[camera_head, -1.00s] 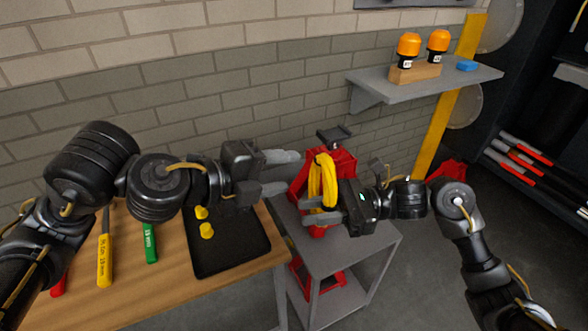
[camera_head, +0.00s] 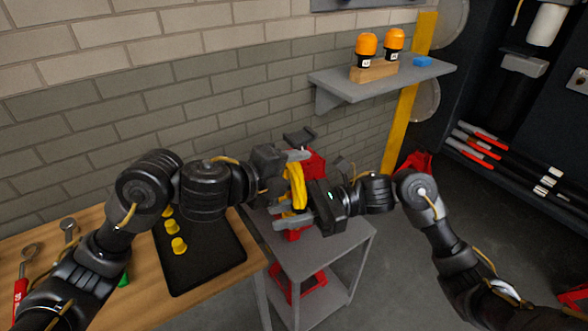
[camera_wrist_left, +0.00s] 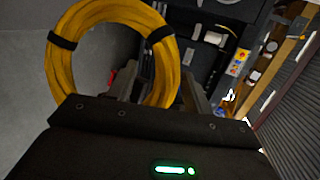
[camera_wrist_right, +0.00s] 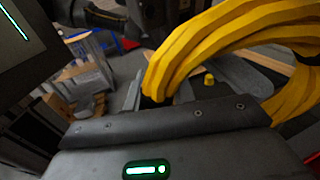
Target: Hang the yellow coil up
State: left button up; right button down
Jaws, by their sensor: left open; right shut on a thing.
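The yellow coil (camera_head: 297,188) is upright between my two grippers, above the grey cart. My right gripper (camera_head: 283,218) is shut on its lower part. The right wrist view shows a coil strand (camera_wrist_right: 157,78) between the fingers. My left gripper (camera_head: 296,168) is open at the coil's upper left side. In the left wrist view the coil (camera_wrist_left: 58,72) is a ring with black straps, and its side lies at the open fingers (camera_wrist_left: 158,88). I cannot tell whether they touch it. The grippers hide part of the coil in the head view.
A red object (camera_head: 314,163) with a black top stands behind the coil on the grey cart (camera_head: 320,250). A wooden table (camera_head: 205,300) with a black tray (camera_head: 212,268) is at left. A grey wall shelf (camera_head: 430,72) holds two orange-capped bottles.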

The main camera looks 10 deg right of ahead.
pick_arm(q)
grip_shut()
pick_arm(e)
jog(key=shift+r, duration=0.1)
jog(key=c, duration=1.1)
grip_release()
jog(key=shift+d, duration=0.1)
